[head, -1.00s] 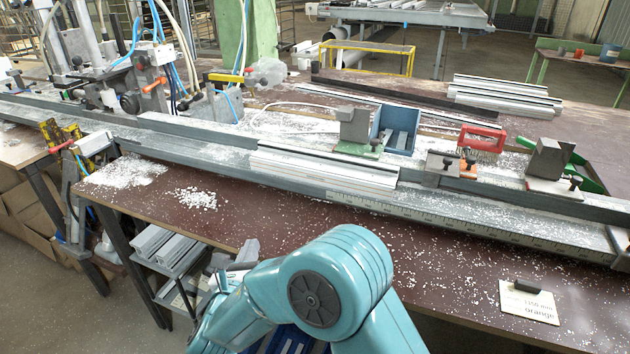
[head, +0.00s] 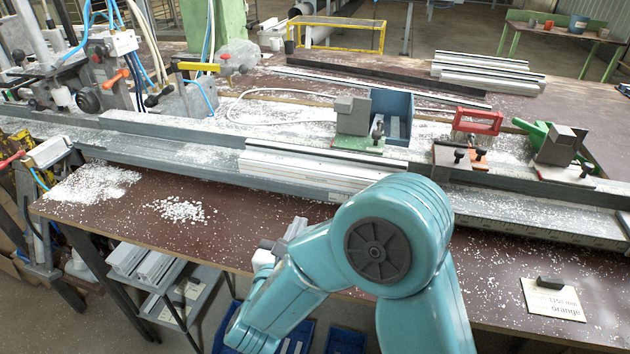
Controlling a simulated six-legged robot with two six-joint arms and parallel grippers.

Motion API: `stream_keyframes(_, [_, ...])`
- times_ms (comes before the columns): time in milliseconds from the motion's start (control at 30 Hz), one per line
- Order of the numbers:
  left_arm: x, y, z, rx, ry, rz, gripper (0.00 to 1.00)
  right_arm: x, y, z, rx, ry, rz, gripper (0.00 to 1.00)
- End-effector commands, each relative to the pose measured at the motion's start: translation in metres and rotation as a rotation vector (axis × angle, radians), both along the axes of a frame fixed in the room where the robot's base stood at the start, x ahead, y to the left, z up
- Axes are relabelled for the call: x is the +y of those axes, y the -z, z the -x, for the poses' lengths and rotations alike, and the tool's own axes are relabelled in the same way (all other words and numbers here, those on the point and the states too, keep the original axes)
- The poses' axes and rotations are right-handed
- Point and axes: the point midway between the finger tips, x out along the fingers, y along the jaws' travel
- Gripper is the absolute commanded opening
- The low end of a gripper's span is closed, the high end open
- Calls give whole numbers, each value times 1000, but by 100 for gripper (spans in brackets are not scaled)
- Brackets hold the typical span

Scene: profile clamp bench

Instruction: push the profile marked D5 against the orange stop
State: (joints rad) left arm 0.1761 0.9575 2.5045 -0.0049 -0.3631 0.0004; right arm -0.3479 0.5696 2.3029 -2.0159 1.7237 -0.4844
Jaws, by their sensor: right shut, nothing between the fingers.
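A pale profile (head: 300,170) lies lengthwise in the long grey channel of the clamp bench; its mark is too small to read. The orange stop (head: 478,158) shows as a small orange part beside a low grey block (head: 452,156), on the rail to the right of the profile. A gap of rail lies between the profile's right end and the stop. My right gripper (head: 272,247) is small and partly hidden by my teal arm; it is shut and empty, in front of the bench edge and apart from the profile. My left gripper is out of view.
Other stop blocks stand on a green plate (head: 357,143) and at the right (head: 560,148). A card (head: 553,299) reads orange. White chips litter the bench; clamp machinery (head: 110,75) stands left.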

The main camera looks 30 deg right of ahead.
Motion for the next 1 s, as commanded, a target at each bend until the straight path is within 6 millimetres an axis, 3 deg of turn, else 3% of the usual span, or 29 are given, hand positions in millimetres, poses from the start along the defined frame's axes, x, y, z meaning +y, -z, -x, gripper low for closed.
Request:
stream_keyframes(167, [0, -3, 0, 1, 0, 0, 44, -17, -1, -6, -2, 6, -1, 0])
stream_keyframes(633, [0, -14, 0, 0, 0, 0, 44, -92, -1, -67, -1, 7, 1, 0])
stream_keyframes(1000, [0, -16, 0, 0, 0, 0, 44, -110, 0, -87, 0, 3, 0, 0])
